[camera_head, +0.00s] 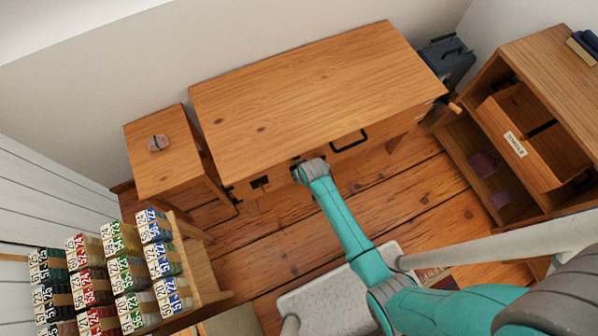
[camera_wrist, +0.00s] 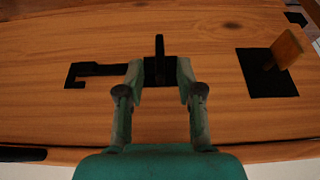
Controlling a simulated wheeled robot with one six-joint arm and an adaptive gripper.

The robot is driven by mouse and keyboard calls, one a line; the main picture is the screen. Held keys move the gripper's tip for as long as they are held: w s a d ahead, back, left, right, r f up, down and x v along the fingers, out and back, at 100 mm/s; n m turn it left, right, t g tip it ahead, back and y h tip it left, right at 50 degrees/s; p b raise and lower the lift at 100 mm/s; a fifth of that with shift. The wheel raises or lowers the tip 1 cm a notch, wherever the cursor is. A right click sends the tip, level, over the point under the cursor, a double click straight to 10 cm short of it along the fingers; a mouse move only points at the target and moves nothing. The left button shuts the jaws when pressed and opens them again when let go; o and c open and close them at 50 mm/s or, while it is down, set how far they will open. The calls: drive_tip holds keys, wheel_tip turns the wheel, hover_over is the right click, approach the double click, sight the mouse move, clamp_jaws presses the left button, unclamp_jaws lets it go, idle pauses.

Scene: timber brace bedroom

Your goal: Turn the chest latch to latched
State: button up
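The wooden chest (camera_head: 310,85) stands against the wall in the head view, with dark fittings on its front. In the wrist view, a thin black upright tab (camera_wrist: 159,46) stands on a dark plate, and a black hooked bar (camera_wrist: 95,70) lies to its left. These look like the latch parts; whether they are latched I cannot tell. My gripper (camera_wrist: 160,78) is open, with one finger on each side of the plate and the tab between and just beyond the tips. No contact is visible. In the head view my gripper (camera_head: 308,166) is at the chest's front and hides part of it.
A black square plate with a wooden peg (camera_wrist: 286,48) is right of the latch. A black handle (camera_head: 349,141) is on the chest front. A nightstand (camera_head: 165,175) stands left, a paint-tube rack (camera_head: 105,275) lower left, and a cabinet with an open drawer (camera_head: 525,130) right.

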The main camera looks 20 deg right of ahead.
drive_tip(key=shift+x, duration=1.95)
clamp_jaws()
